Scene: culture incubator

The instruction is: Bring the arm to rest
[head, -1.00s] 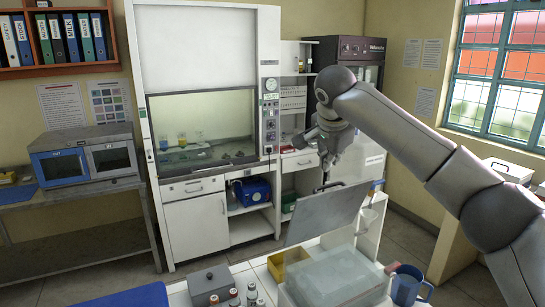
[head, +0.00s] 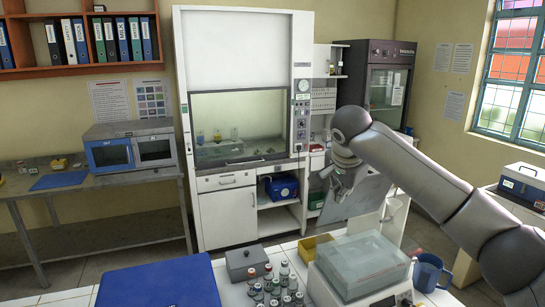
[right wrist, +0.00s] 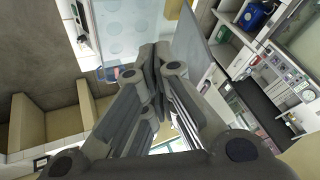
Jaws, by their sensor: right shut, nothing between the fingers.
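My right gripper (head: 338,197) hangs at the end of my right arm, which comes in from the right in the head view. It is shut and empty. In the right wrist view its closed fingers (right wrist: 154,55) meet with nothing between them. In the head view it overlaps the left part of a raised grey lid panel (head: 362,197); I cannot tell whether they touch. The panel stands tilted behind a clear box on a white base (head: 360,262). My left gripper is not in view.
On the white bench, a blue mug (head: 430,272) stands right of the box. A yellow tray (head: 312,246), a grey lidded box (head: 246,262) and several small bottles (head: 277,285) stand left of it. A blue panel (head: 160,285) lies at front left. A fume hood (head: 245,50) stands behind.

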